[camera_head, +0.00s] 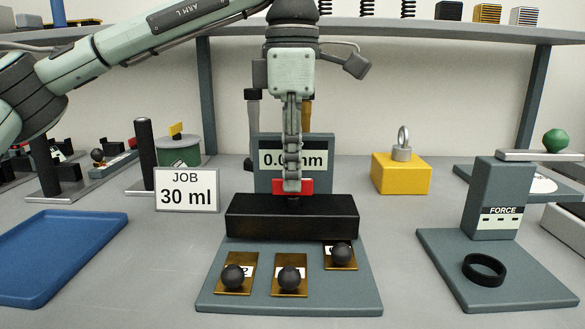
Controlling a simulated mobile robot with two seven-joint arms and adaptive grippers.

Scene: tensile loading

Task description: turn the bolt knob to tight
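My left gripper (292,183) points straight down at the middle of the picture. It is seen edge-on, with one finger in front of the other. Its fingertips overlap a red knob (306,186) above a long black block (291,218). Red shows on both sides of the finger. Whether the fingers close on the knob cannot be told. The block stands on a grey base plate (291,306). A display panel (324,147) reading partly "0.0" and "mm" stands behind, its middle hidden by my gripper. My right gripper is not in view.
Three black balls on brass plates (233,277) sit at the front of the base. A "JOB 30 ml" sign (187,190) and blue tray (57,251) are left. A yellow weight (401,174) and FORCE stand (493,199) are right. A shelf (440,29) crosses behind.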

